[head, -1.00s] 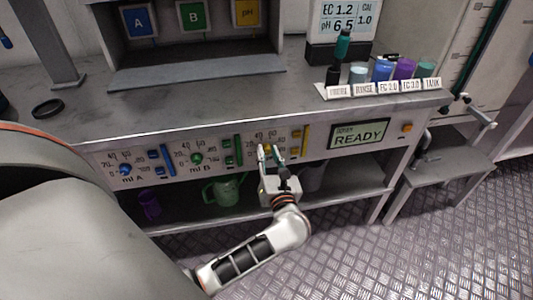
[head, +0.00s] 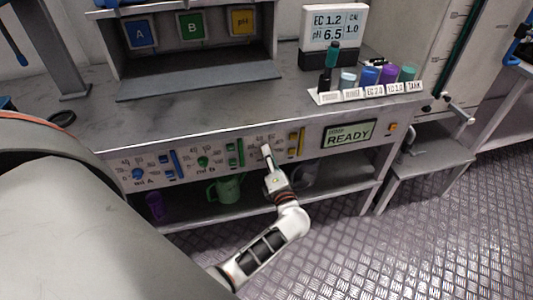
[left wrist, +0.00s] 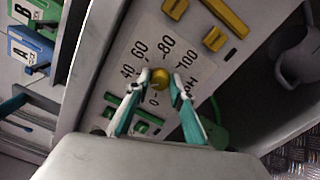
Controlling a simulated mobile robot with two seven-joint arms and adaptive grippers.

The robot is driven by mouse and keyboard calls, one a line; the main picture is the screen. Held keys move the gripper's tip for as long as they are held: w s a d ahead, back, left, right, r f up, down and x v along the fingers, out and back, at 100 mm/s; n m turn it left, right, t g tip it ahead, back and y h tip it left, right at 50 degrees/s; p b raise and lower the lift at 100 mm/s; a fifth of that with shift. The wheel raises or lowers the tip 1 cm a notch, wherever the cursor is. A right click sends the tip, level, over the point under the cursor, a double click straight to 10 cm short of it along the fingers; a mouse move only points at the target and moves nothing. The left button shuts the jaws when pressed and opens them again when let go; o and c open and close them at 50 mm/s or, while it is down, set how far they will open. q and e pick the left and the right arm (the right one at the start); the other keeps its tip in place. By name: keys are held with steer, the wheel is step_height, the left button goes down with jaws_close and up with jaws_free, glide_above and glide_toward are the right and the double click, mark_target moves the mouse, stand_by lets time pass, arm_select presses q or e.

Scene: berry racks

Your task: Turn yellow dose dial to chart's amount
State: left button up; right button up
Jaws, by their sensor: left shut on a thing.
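The yellow dose dial (left wrist: 160,77) sits on the white pH panel (left wrist: 135,50), inside a printed scale with 40, 60, 80 and 100 legible. My left gripper (left wrist: 160,80) has a fingertip on each side of the dial and is shut on it. In the head view my left gripper (head: 266,149) reaches the pH section of the counter's front and hides the dial there. Where the dial's pointer stands is too small to tell. No dosing chart is recognisable. My right gripper is not in view.
Blue dial A (head: 138,174) and green dial B (head: 202,161) are left of my gripper. Yellow bars (head: 297,143) and the READY display (head: 349,134) are right. The meter (head: 334,24) reads EC 1.2, pH 6.5. A green jug (head: 226,190) stands on the shelf below.

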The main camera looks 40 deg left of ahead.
arm_select(q)
steer(key=shift+w+m+p, duration=0.1)
steer(key=shift+m+p, duration=1.05)
steer(key=shift+m, duration=0.95)
steer(key=o, duration=1.1)
